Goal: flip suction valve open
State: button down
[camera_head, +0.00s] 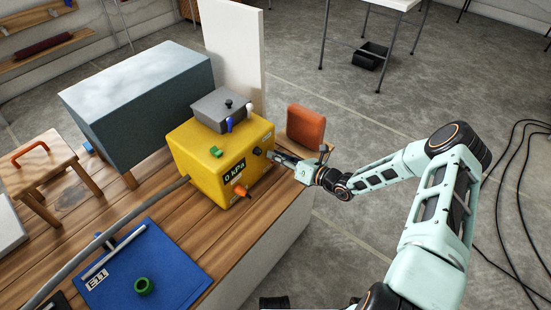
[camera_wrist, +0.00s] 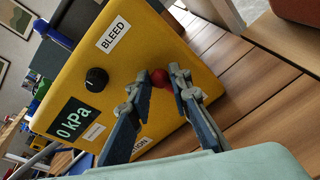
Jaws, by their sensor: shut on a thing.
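The yellow box (camera_head: 190,155) stands on the wooden bench, with a "0 kPa" display on its front. In the wrist view its panel (camera_wrist: 85,60) shows tilted, with a "BLEED" label, a black knob (camera_wrist: 96,79) and a partly hidden label ending in "TION". My gripper (camera_wrist: 161,78) is shut on the red knob. In the head view my gripper (camera_head: 279,157) reaches the box's right side from the right, and the red knob is hidden there.
A grey lidded box (camera_head: 218,108) sits on the yellow box. An orange block (camera_head: 306,127) stands just behind my gripper. A grey hose (camera_head: 110,232) runs from the box's left past a blue mat (camera_head: 180,270). A white panel (camera_head: 236,50) stands behind.

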jog(key=shift+s+f+m+g, duration=0.1)
jog(key=shift+f+m+g, duration=0.2)
jog(key=shift+m, duration=0.1)
jog(key=c, duration=1.9)
grip_release()
jog(key=shift+o, duration=0.7)
jog(key=shift+d+r, duration=0.1)
jog(key=shift+r, duration=0.1)
jog(key=v, duration=1.2)
jog(key=shift+f, duration=0.2)
